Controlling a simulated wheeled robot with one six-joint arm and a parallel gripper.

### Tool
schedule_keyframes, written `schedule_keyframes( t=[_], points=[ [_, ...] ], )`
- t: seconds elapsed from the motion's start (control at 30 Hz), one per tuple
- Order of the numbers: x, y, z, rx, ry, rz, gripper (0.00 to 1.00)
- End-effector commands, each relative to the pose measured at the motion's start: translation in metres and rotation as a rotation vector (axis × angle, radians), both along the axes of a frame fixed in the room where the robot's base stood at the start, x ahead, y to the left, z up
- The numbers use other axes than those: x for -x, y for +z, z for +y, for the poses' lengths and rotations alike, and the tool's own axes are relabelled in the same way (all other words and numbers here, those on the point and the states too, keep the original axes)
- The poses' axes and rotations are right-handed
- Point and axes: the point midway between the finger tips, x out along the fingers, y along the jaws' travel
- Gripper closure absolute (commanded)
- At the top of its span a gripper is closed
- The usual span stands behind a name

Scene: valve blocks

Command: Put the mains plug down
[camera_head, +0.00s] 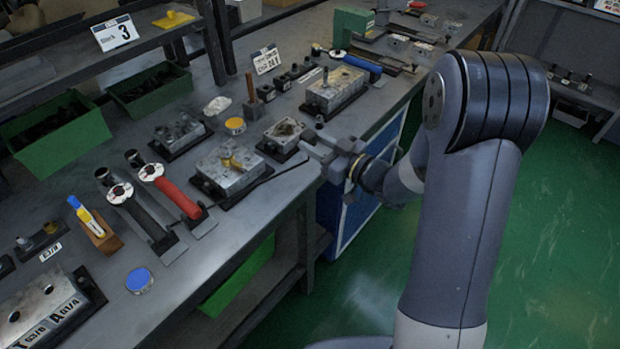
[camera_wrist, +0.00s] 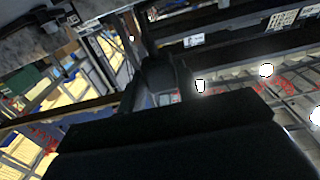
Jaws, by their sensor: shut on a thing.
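My gripper (camera_head: 322,152) is at the front edge of the workbench, beside a small valve block (camera_head: 284,133). It is shut on a dark thing, taken to be the mains plug (camera_wrist: 165,75), which shows in the middle of the wrist view. Its pins and outline are hard to make out. In the head view the plug is mostly hidden at the fingers. A thin dark line (camera_head: 272,178) runs from near the fingertips down-left along the bench edge; I cannot tell if it is the plug's cable.
Red-handled (camera_head: 180,198) and blue-handled (camera_head: 362,64) tools lie on the workbench (camera_head: 205,262). Bare bench top shows at the front left, around a blue-topped tin (camera_head: 139,280).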

Motion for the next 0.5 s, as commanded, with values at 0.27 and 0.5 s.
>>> schedule_keyframes(
  t=[0.27,0.5],
  points=[
    [0.000,-0.044,0.001,-0.001,0.007,0.006,1.00],
    [0.000,-0.063,0.001,-0.002,0.006,0.004,1.00]
  ],
)
